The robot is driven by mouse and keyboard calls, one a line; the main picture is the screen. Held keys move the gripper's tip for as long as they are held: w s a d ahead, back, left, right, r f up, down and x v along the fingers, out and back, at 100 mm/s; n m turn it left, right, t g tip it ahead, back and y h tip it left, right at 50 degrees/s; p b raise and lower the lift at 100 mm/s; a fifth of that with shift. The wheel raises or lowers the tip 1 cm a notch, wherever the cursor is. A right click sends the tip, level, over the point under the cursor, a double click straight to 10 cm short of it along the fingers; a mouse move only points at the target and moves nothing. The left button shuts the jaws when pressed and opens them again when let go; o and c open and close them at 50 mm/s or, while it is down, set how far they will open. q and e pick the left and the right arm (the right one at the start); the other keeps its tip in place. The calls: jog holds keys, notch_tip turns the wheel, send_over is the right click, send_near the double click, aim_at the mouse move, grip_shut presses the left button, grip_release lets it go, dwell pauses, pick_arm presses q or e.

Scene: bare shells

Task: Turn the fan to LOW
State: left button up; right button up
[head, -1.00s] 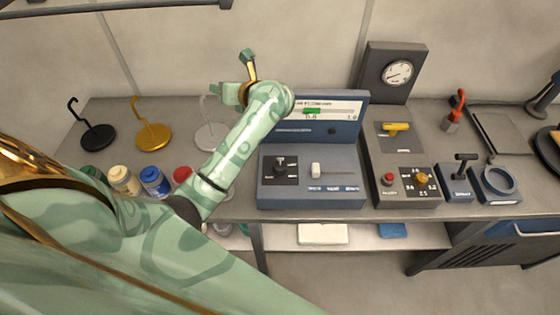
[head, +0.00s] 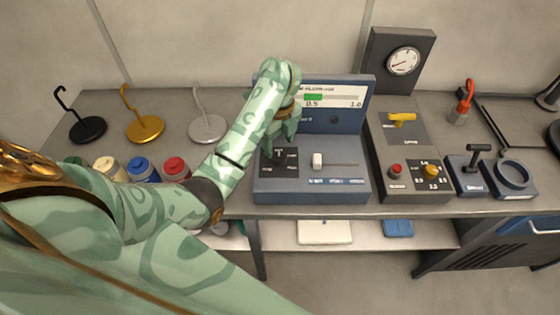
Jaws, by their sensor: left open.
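A blue-grey control console (head: 345,190) stands on the bench, with an upright display panel (head: 340,92) showing a green bar. On its left is a black plate with a dark knob (head: 279,156); the small labels around it are too small to read. To its right is a white slider handle (head: 317,160) at the left part of its slot. No lettering that I can read says which control is the fan's. My left gripper (head: 281,138) is open, pointing down just above and behind the dark knob, apparently apart from it. My right gripper is not in view.
Right of the console stand a grey box with a yellow lever (head: 401,118), a red button (head: 396,170) and a yellow knob (head: 431,170), and a gauge (head: 404,61) behind. Several jars, including a blue-lidded one (head: 143,168), and hook stands (head: 208,128) are on the left.

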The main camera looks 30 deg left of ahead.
aim_at(279, 156)
pick_arm(q)
notch_tip(279, 156, down, 5)
jog(key=shift+f+b, duration=0.2)
jog(key=shift+b, duration=0.65)
jog(key=shift+c, duration=0.3)
jog(key=c, duration=0.9)
jog(key=shift+c, duration=0.2)
